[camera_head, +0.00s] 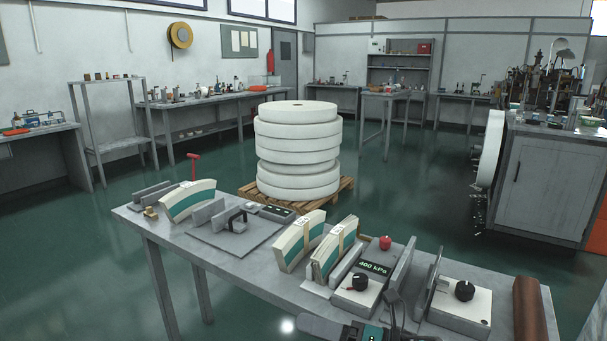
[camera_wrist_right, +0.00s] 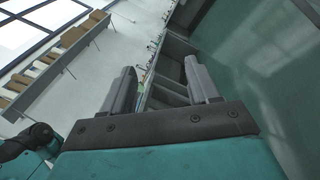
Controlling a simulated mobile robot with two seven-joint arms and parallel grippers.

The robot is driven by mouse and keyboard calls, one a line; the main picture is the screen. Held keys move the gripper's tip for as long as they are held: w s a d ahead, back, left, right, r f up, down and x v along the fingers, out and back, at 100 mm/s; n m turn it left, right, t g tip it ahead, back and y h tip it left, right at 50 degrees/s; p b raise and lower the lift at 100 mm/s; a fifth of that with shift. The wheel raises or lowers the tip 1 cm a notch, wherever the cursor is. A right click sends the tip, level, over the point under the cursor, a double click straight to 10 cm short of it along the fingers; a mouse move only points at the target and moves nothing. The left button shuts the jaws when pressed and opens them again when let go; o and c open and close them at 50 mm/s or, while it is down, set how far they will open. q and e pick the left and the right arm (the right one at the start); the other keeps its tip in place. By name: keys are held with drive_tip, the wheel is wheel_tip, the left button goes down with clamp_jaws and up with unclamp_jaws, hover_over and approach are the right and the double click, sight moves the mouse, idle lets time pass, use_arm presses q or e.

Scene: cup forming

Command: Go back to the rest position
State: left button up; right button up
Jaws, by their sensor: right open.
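My right gripper (camera_head: 393,308) is at the bottom of the head view, low in front of the near edge of the workbench (camera_head: 255,268). In the right wrist view its two grey fingers (camera_wrist_right: 160,85) stand apart with nothing between them. They point toward the far wall and grey benches of the room, and the picture is tilted. My left gripper is in neither view.
The bench holds curved white-and-green stacks (camera_head: 189,200), a 400 kPa control box (camera_head: 358,293), a second dial box (camera_head: 461,306) and a brown roll (camera_head: 528,308). White reels (camera_head: 298,150) stand on a pallet behind it. Green floor is clear at left.

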drive_tip(key=s+d+f+n+t+h, duration=0.2)
drive_tip(key=s+d+f+n+h, duration=0.6)
drive_tip(key=n, duration=0.9)
drive_tip(key=s+d+f+n+t+h, duration=0.3)
drive_tip(key=s+d+f+n+h, duration=0.4)
drive_tip(key=n, duration=1)
drive_tip(key=s+f+h, duration=0.1)
drive_tip(key=s+f, duration=0.2)
drive_tip(key=f, duration=0.1)
drive_tip(key=shift+s+d+n, duration=0.25)
drive_tip(key=shift+d+n, duration=0.1)
drive_tip(key=shift+n, duration=0.05)
